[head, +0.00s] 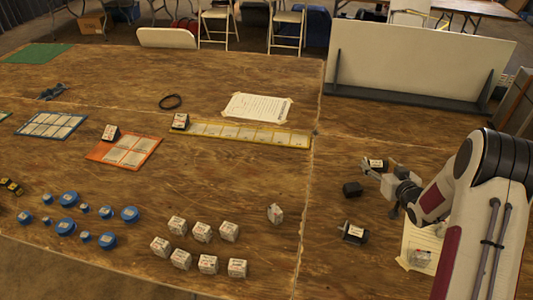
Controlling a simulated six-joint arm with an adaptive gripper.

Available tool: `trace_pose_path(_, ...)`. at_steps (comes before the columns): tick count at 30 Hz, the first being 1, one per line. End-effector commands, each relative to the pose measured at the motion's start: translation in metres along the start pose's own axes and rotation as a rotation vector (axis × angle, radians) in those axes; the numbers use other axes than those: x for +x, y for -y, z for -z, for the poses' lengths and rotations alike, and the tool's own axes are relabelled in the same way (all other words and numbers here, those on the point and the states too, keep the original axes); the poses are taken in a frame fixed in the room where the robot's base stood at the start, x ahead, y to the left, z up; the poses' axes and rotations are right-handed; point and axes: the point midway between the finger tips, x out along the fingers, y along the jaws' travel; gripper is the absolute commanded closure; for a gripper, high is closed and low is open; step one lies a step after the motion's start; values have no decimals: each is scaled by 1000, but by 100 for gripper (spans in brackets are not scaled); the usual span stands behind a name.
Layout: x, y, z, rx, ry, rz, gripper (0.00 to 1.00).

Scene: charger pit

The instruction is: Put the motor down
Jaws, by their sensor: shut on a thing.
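My gripper (373,171) is at the right of the table, pointing left, low over the wood. It is shut on a small dark block with a white label (376,163), which I take to be the motor. The fingers and the small size hide part of it. I cannot tell whether the block touches the table. A plain black block (352,189) lies just in front of the gripper.
A yellow strip tray (243,134) and orange tray (125,150) each have a dark labelled block. Several white cubes (202,232) and blue discs (67,199) stand left. A white panel (420,60) stands behind.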

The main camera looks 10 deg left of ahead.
Motion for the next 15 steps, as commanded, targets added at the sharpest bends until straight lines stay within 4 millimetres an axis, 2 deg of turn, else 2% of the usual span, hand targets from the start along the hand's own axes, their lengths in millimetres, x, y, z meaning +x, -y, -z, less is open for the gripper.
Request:
trace_pose_path(1,8,17,4,-11,-4,24,81)
trace_pose_path(15,59,162,23,-87,-13,215,81)
